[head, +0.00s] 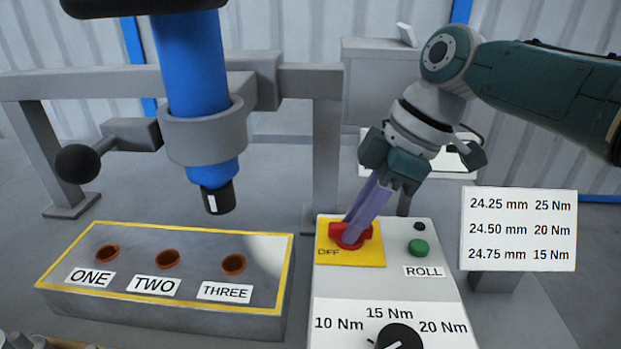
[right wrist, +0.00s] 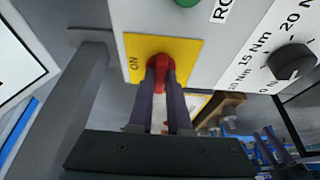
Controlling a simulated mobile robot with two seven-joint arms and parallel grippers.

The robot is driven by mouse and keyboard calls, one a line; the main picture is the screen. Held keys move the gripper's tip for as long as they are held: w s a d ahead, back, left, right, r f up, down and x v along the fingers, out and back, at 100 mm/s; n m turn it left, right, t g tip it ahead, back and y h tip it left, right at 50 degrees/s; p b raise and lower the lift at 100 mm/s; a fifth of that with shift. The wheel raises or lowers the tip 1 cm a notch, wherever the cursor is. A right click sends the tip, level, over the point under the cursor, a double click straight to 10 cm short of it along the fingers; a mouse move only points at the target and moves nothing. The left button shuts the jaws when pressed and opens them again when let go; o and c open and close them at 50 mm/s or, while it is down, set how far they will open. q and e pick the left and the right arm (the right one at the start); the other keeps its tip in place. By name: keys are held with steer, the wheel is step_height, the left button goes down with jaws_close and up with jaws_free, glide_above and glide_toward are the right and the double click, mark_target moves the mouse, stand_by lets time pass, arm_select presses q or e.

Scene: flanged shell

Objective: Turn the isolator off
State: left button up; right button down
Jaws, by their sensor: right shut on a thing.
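The isolator is a red rotary handle (head: 350,233) on a yellow plate (head: 373,255) at the upper left of the white control box. The plate's OFF label shows at its lower left in the head view. In the right wrist view the red handle (right wrist: 160,70) sits on the yellow plate (right wrist: 187,48), with an ON label at the plate's left. My right gripper (head: 353,232) reaches down from the upper right and is shut on the handle, one finger on each side. The handle's exact angle is partly hidden by the fingers. My left gripper is not in view.
The white box also carries a green ROLL button (head: 418,247) and a black torque dial (head: 398,338). A grey block (head: 180,310) with holes labelled ONE, TWO, THREE lies left. A blue cylindrical tool (head: 195,80) hangs above it. A spec sign (head: 519,229) stands right.

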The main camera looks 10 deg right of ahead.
steer(key=shift+f, duration=0.1)
stand_by(0.3)
steer(key=c, duration=0.9)
jaws_free()
steer(key=shift+o, duration=0.2)
steer(key=shift+d+r, duration=0.15)
steer(key=shift+r, duration=0.35)
steer(key=p+v, duration=0.2)
steer(key=v, duration=0.7)
steer(key=shift+p, duration=0.4)
steer(key=shift+s, duration=0.1)
